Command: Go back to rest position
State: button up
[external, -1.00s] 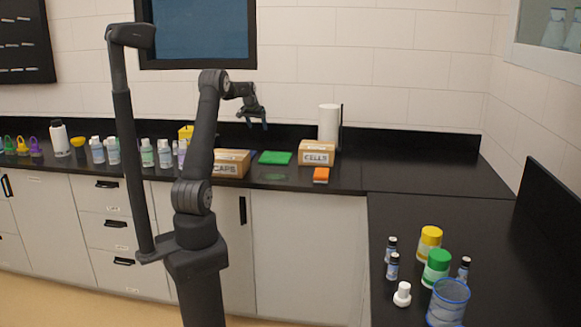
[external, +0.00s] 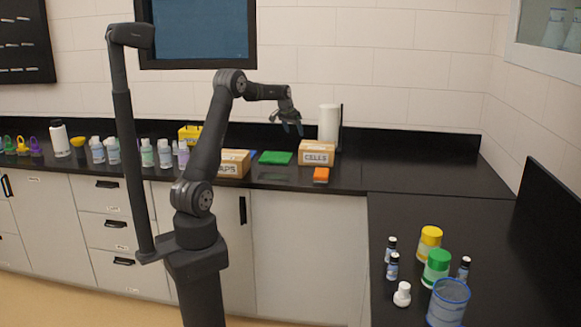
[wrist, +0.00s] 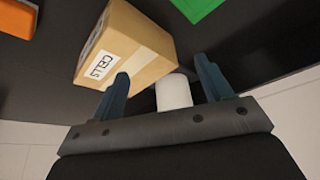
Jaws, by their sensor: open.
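My gripper (external: 288,128) is in the air over the back counter, pointing down, between the green mat and the CELLS box in the external view. Its two blue-grey fingers are apart with nothing held, as the wrist view (wrist: 163,85) also shows. The cardboard CELLS box (external: 317,153) stands on the counter; in the wrist view the CELLS box (wrist: 135,45) lies beyond the left finger. A white roll (external: 329,124) stands behind that box, and the white roll (wrist: 173,92) shows between the fingers in the wrist view.
A second cardboard box (external: 235,163) and a green mat (external: 275,157) lie on the counter, with an orange item (external: 321,175) in front of the CELLS box. Several bottles stand at left.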

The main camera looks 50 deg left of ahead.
jog(key=w+d+m+h, duration=0.1)
jog(key=w+d+m, duration=0.1)
jog(key=d, duration=1.2)
jog(key=w+d+m, duration=0.2)
jog(key=w+d, duration=0.1)
jog(key=d, duration=1.1)
jog(key=shift+w+d+f+m+h, duration=0.3)
jog(key=shift+f+m+h, duration=0.05)
jog(key=shift+m+h, duration=0.05)
